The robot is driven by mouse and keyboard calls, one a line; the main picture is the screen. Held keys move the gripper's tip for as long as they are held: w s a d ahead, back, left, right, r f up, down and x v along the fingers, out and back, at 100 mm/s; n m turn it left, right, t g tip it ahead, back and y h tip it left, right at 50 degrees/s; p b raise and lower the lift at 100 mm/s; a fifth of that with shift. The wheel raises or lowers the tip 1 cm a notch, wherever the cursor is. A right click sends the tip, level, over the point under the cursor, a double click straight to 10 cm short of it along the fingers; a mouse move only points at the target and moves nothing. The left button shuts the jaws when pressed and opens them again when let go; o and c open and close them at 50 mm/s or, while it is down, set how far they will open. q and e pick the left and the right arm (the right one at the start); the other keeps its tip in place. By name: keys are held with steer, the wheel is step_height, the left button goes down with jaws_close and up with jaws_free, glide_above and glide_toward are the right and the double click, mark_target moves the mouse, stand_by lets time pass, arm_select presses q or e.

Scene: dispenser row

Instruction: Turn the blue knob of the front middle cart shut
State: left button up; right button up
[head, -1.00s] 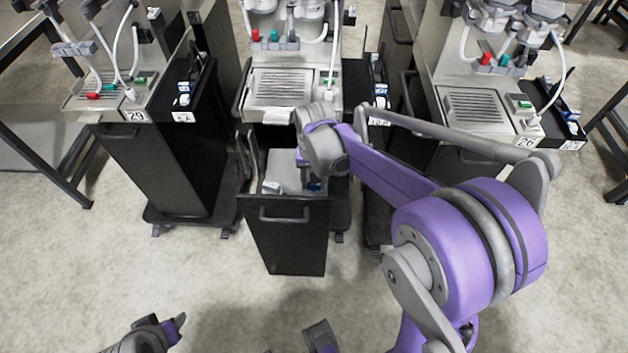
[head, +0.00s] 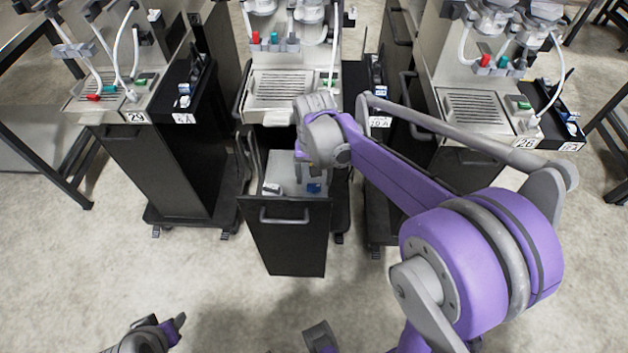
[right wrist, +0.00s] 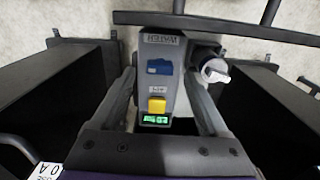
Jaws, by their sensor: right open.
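The front middle cart (head: 285,245) has its black front pulled out, showing a grey unit inside. The blue knob (head: 314,188) sits on that unit. In the right wrist view the blue knob (right wrist: 160,67) lies crosswise on a grey panel (right wrist: 163,45), above a yellow knob (right wrist: 157,104) and a lit green display (right wrist: 155,119). My right gripper (head: 303,157) is above the unit, pointing down. In the right wrist view its fingers stand apart on both sides of the panel, with nothing gripped. My left gripper (head: 165,332) is low at the left, partly cut off; its jaw opening is unclear.
A white-capped round fitting (right wrist: 213,68) is beside the panel, close to the right finger. A black cart (head: 165,165) stands left and another cart (head: 470,130) stands right. The coffee machine's drip tray (head: 280,88) is behind the pulled-out front. The floor in front is clear.

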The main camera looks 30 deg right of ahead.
mark_target(314, 185)
step_height(314, 185, up, 8)
steer(key=shift+p, duration=0.35)
